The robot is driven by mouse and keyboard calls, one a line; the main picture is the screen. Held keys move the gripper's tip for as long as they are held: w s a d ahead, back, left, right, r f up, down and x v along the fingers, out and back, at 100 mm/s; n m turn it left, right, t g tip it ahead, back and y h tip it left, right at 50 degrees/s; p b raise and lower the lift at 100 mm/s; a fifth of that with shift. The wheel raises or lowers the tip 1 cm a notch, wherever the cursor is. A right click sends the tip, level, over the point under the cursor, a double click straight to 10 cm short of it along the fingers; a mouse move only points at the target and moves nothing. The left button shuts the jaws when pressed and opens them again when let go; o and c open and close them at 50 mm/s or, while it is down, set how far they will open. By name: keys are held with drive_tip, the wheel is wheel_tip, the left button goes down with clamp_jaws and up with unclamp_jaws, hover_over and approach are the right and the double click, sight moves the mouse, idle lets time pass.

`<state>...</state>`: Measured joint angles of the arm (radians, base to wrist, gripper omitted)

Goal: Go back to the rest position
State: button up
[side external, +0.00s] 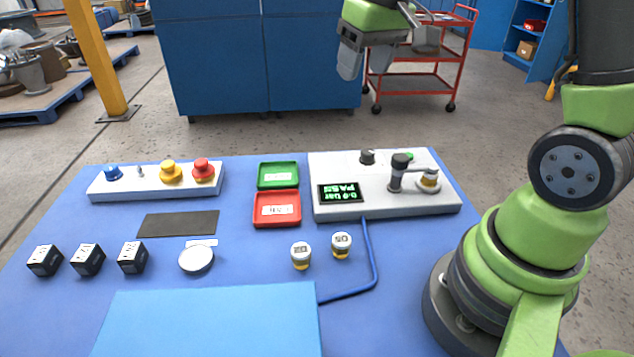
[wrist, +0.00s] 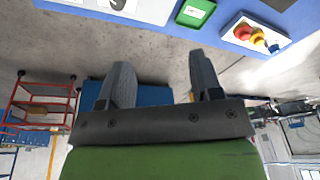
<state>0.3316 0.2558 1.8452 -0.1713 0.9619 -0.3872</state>
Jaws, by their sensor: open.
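My gripper (side external: 385,62) is high in the side view, above and behind the far edge of the blue table (side external: 245,250). Its two grey fingers are spread apart with nothing between them. In the wrist view the gripper (wrist: 160,85) is also open and empty.
A green tray (side external: 278,175) and a red tray (side external: 277,208) lie mid-table. A button panel (side external: 156,181) is at back left. Several black cubes (side external: 86,259) and a white disc (side external: 196,259) lie left. Behind are blue cabinets (side external: 260,60) and a red cart (side external: 420,82).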

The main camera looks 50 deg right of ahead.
drive_tip(key=s+a+r+t+y, duration=0.1)
drive_tip(key=s+a+r+t, duration=0.1)
drive_tip(key=s+a, duration=0.4)
drive_tip(key=s+a+r+m+t+y, duration=0.1)
drive_tip(key=s+a+r, duration=0.3)
drive_tip(key=s, duration=0.5)
drive_tip(key=shift+s+a+t, duration=0.25)
drive_tip(key=shift+a+t, duration=0.55)
drive_tip(key=shift+a, duration=0.2)
drive_tip(key=shift+o, duration=0.2)
